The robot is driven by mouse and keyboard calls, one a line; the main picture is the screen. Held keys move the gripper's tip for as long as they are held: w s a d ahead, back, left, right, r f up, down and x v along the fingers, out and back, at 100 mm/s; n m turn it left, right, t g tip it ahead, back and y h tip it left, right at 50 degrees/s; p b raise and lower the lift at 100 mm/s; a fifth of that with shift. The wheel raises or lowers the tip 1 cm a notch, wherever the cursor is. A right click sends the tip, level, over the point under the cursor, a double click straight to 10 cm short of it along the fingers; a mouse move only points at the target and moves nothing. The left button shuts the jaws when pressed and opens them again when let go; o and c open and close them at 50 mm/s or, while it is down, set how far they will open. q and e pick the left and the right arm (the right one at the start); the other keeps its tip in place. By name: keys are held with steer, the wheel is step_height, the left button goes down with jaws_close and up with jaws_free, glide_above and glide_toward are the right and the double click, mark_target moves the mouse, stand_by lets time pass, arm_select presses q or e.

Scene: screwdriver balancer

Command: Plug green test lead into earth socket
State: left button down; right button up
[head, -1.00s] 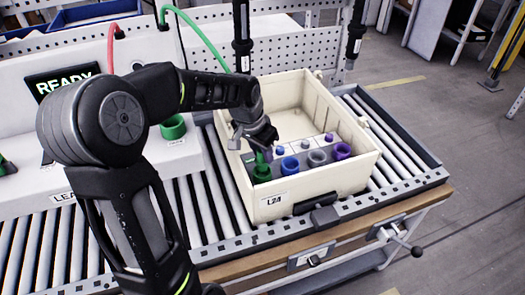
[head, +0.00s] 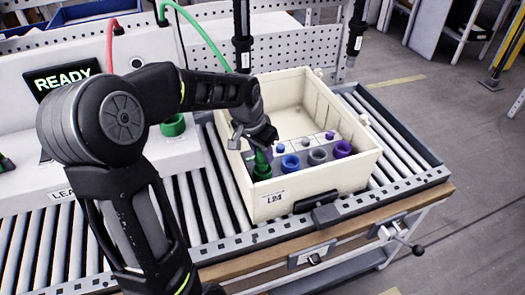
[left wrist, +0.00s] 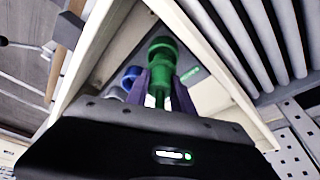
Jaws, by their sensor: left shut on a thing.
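My left gripper (head: 258,146) is inside the front left corner of the cream crate (head: 320,184), shut on the green test lead plug (head: 261,159). In the left wrist view the green plug (left wrist: 158,92) stands between the two purple-grey fingers, with a wider green part (left wrist: 162,52) beyond it. The green earth socket (head: 262,174) is at the left of the socket row, directly under the plug. The plug is lined up with it and at its mouth; how deep it sits is hidden. My right gripper is not in view.
Blue (head: 290,164), grey (head: 317,157) and purple (head: 342,150) sockets stand right of the green one. The crate rests on a roller conveyor (head: 400,150). A white tester (head: 110,150) with a lit READY display (head: 62,78) and a green holder (head: 172,126) is at left. The green cable (head: 205,40) arcs behind my arm.

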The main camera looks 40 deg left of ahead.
mark_target(263, 160)
arm_select(q)
steer(key=shift+f+b, duration=1.2)
steer(key=shift+f, duration=0.4)
steer(key=c, duration=1)
jaws_free()
steer(key=shift+r, duration=0.1)
steer(key=v, duration=0.7)
steer(key=shift+s+r+b, duration=0.15)
steer(key=shift+r+b, duration=0.15)
steer(key=shift+r, duration=0.05)
